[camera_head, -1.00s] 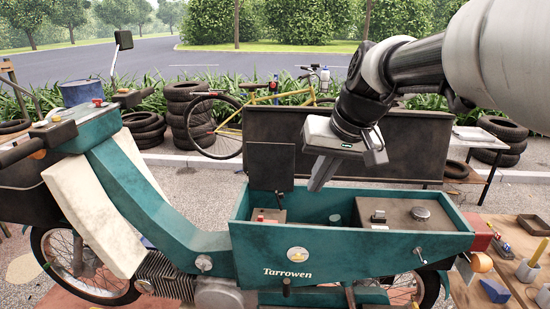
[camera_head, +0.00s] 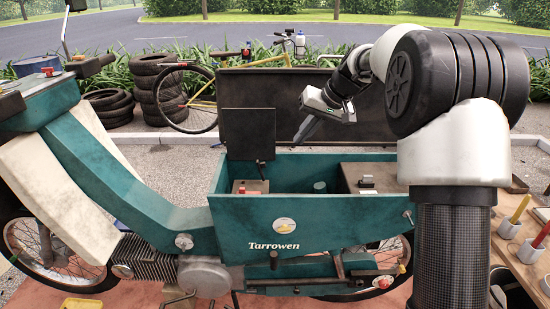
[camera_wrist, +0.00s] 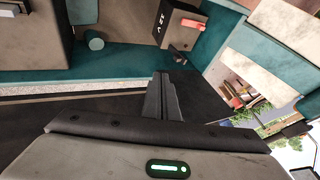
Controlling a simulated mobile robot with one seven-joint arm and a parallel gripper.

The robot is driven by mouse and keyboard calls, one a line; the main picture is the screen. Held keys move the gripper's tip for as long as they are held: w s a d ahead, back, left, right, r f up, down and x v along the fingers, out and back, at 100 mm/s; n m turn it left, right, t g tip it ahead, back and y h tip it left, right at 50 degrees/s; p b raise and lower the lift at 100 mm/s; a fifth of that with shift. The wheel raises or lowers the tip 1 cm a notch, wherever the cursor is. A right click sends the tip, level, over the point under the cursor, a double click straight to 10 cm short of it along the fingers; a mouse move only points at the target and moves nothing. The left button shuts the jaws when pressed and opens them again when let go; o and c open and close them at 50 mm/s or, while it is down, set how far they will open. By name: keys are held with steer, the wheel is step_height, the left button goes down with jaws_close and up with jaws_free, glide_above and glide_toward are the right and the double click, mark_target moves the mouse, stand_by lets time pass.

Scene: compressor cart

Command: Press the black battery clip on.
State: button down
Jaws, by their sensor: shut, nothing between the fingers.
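The brown battery box (camera_head: 252,186) sits at the left end of the teal cargo box (camera_head: 340,225), with a red part (camera_head: 241,190) on it. In the wrist view the battery (camera_wrist: 168,22) carries "12V" lettering and a red part (camera_wrist: 190,23). A small dark piece (camera_wrist: 178,49) beside it looks like the black battery clip; I cannot tell how it is seated. My gripper (camera_head: 299,138) is above and behind the cargo box, right of the battery and apart from it. Its fingers are shut and empty in the wrist view (camera_wrist: 160,76).
A raised dark lid (camera_head: 249,133) stands behind the battery. A second brown unit (camera_head: 365,175) with switches fills the right of the box, partly hidden by my arm. A side table (camera_head: 520,250) holds tools at right.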

steer(key=shift+f, duration=0.1)
steer(key=s+a+r+x, duration=0.1)
steer(key=a+x, duration=0.1)
steer(key=x, duration=1)
steer(key=shift+a, duration=0.45)
steer(key=shift+w, duration=0.1)
